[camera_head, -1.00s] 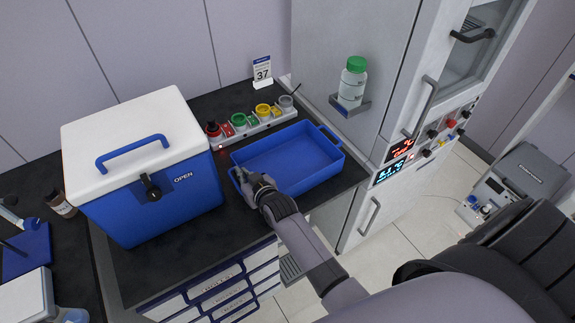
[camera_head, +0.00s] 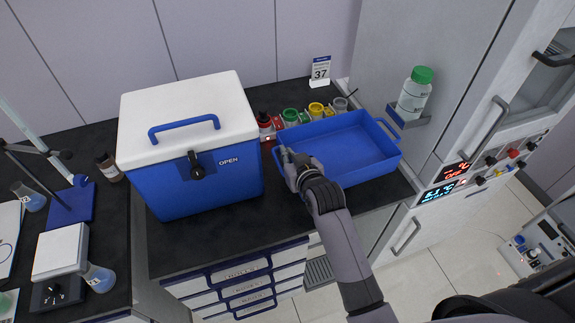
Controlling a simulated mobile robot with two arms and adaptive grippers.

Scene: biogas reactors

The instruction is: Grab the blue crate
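The blue crate (camera_head: 345,147) is a shallow, empty open tray with a loop handle at its right end. It sits on the black counter, right of the cooler box. My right gripper (camera_head: 287,157) is at the crate's left end, by the rim where a left handle would be. The fingers are small and partly hidden by the hand, so I cannot tell whether they are shut on the crate or just touching it. My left gripper is out of view.
A blue cooler box (camera_head: 205,190) with a white lid stands close left of the gripper. A rack of colored-cap jars (camera_head: 315,112) is behind the crate. A green-capped bottle (camera_head: 413,95) sits on a cabinet shelf at right. The counter front (camera_head: 220,232) is clear.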

